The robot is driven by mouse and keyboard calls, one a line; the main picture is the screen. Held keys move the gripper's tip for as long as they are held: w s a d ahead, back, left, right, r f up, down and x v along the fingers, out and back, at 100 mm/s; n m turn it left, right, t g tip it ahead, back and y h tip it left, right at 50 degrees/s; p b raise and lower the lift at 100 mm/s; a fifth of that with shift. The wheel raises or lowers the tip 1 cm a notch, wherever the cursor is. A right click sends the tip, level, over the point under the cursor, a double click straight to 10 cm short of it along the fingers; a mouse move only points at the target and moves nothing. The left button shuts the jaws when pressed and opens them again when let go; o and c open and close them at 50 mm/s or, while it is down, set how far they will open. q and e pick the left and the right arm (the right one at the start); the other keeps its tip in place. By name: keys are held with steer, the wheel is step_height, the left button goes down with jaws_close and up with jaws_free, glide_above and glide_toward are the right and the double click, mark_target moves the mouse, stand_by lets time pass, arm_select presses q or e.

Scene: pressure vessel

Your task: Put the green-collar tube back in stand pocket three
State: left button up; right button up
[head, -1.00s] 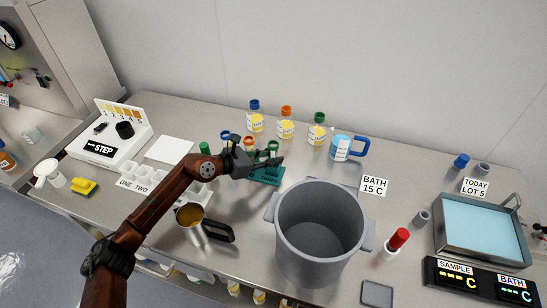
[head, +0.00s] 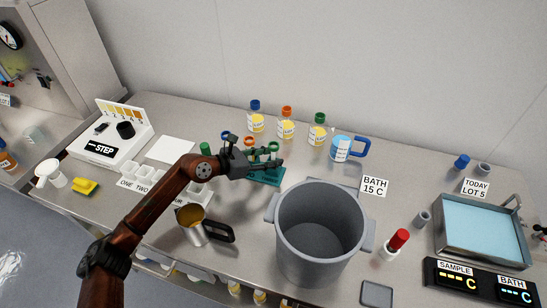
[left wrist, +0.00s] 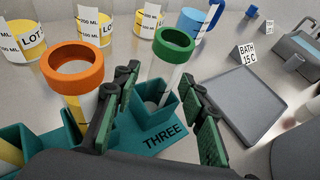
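The green-collar tube (left wrist: 172,62) stands in the teal pocket beside the word THREE in the left wrist view. Its lower end is inside the pocket walls. Its green collar also shows in the head view (head: 273,146). My left gripper (left wrist: 165,80) is open, with one finger on each side of the tube and visible gaps between. In the head view my left gripper (head: 277,157) is over the teal stand (head: 268,179) and hides part of it. An orange-collar tube (left wrist: 74,75) stands in the neighbouring pocket. My right gripper is not in view.
A large grey pot (head: 320,235) stands right of the stand, close to my left arm. A metal jug (head: 200,228) is in front. Several bottles (head: 286,124) and a blue-handled mug (head: 342,148) stand behind. A flat grey tray (left wrist: 243,98) shows in the left wrist view.

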arm_select(q)
steer(key=v, duration=1)
steer(key=shift+s+a+p, duration=0.25)
steer(key=shift+a+p, duration=0.05)
steer(key=shift+p, duration=0.15)
